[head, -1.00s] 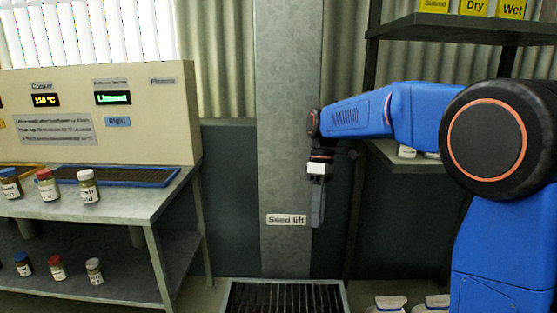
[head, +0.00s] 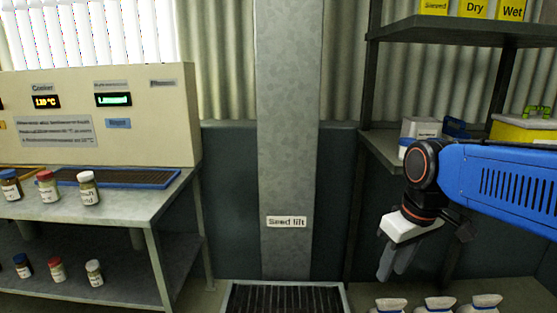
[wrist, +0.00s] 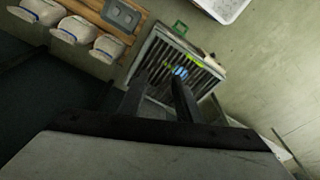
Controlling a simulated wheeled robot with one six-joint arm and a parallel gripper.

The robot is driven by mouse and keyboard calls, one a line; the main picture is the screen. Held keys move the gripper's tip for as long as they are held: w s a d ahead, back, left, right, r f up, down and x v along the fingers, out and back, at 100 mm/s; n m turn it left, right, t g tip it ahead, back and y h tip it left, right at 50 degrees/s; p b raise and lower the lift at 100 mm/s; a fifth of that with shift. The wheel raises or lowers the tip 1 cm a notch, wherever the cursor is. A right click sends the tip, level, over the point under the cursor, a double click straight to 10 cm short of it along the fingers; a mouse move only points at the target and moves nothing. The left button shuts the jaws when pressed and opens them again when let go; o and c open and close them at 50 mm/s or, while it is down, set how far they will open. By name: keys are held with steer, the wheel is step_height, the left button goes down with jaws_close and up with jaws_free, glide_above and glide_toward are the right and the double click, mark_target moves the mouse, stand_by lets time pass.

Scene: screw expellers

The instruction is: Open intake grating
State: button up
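The intake grating (head: 285,299) lies at the floor at the foot of the seed lift column, dark bars in a pale frame, cut off by the bottom edge in the head view. My gripper (head: 394,268) hangs to the right of the column, above and right of the grating. Its two fingers (wrist: 160,80) are apart with nothing clearly between them. They hide part of the grating's near side.
White sacks (head: 438,304) lie at the lower right; they show at upper left in the wrist view (wrist: 75,30). A dark shelf (head: 455,27) stands right, behind my arm. The seed lift column (head: 287,150) rises behind the grating. A metal bench (head: 125,207) with jars stands left.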

steer(key=s+d+f+m+t, duration=0.3)
steer(key=s+d+f+m, duration=0.1)
steer(key=s, duration=0.5)
steer(key=shift+f+h, duration=0.4)
steer(key=shift+f, duration=0.4)
steer(key=shift+s+d+f+m, duration=0.1)
steer(key=shift+s+f+m, duration=0.1)
steer(key=shift+s+m, duration=0.1)
jaws_close()
steer(key=shift+w, duration=0.1)
